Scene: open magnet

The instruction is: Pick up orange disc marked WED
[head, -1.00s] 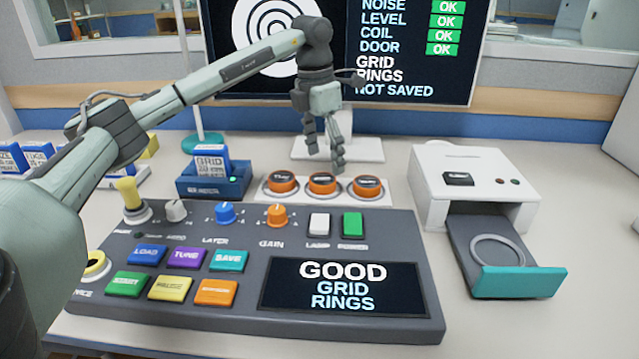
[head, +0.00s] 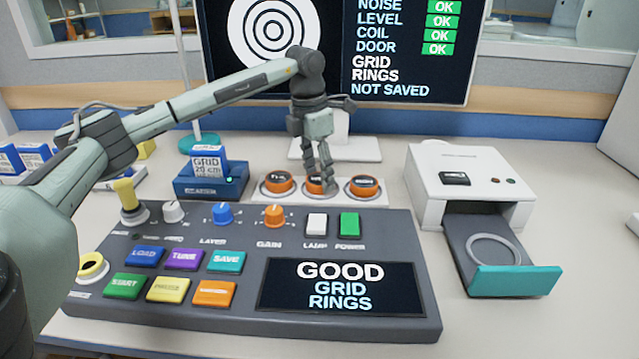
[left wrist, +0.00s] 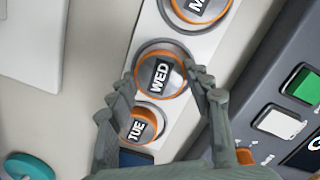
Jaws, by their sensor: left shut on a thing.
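The orange disc marked WED (left wrist: 161,76) sits in the middle of three round seats on a white strip. In the head view it is the middle disc (head: 313,186), partly hidden by my fingers. My left gripper (head: 323,183) points down over it. In the left wrist view my fingers (left wrist: 158,76) lie on opposite sides of the disc, shut on it. The disc still appears level with its seat. My right gripper is not in view.
The TUE disc (left wrist: 141,127) and another orange disc (left wrist: 198,8) flank it closely. The button console (head: 150,305) is in front, a blue card box (head: 212,187) at left. A white machine (head: 470,172) with an open drawer (head: 515,281) stands at right.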

